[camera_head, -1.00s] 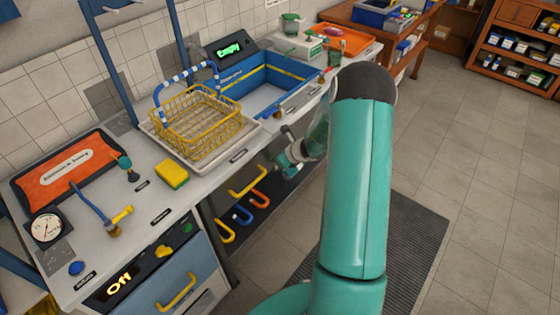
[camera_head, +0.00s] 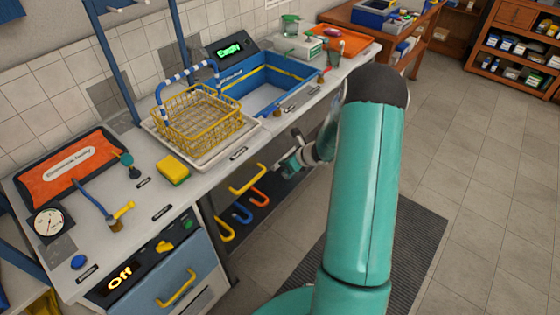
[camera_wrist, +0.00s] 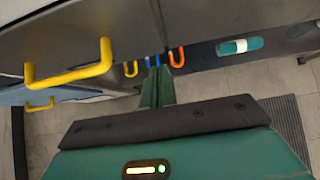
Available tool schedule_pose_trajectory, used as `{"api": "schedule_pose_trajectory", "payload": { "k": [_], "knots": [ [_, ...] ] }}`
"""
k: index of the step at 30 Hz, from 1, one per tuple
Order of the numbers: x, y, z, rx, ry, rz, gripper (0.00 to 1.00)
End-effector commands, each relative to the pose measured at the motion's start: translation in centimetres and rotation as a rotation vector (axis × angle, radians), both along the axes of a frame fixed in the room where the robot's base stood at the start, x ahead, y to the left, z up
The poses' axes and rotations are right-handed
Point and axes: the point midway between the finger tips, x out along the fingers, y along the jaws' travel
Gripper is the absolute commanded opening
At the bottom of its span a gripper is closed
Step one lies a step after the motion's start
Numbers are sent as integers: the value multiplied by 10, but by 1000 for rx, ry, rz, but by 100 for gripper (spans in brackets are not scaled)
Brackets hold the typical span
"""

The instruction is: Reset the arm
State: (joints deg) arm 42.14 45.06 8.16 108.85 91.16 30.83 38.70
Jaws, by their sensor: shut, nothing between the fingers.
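My arm is the large teal link in the head view, folded in front of the bench. My gripper (camera_head: 286,167) hangs low beside the bench front, near the yellow handle (camera_head: 247,179) and above the hooks under the bench. In the wrist view my gripper (camera_wrist: 158,70) shows its fingers together, with nothing between them. The yellow handle in the wrist view (camera_wrist: 72,72) is to the left of the fingers and apart from them. Part of the wrist is hidden behind my arm in the head view.
The bench carries a yellow wire basket (camera_head: 197,120), a blue basin (camera_head: 265,90), a yellow sponge (camera_head: 173,169) and a gauge (camera_head: 48,223). A drawer with a yellow handle (camera_head: 176,288) is at lower left. Open tiled floor (camera_head: 480,190) lies to the right.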

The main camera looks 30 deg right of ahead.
Motion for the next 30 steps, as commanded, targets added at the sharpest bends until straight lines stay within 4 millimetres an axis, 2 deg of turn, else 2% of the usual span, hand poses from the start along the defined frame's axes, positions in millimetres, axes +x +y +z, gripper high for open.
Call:
{"api": "schedule_pose_trajectory", "payload": {
  "k": [1,12,23,26,29,30],
  "knots": [
    [-6,-5,10,-5,-4,-3,0],
    [-47,-22,57,-5,-1,-2,0],
    [-57,-25,65,-3,1,-1,0],
    [-56,-17,74,-28,-9,38,0],
    [-53,5,98,-99,-31,157,0],
    [-53,18,111,-140,-43,226,0]
  ]
}}
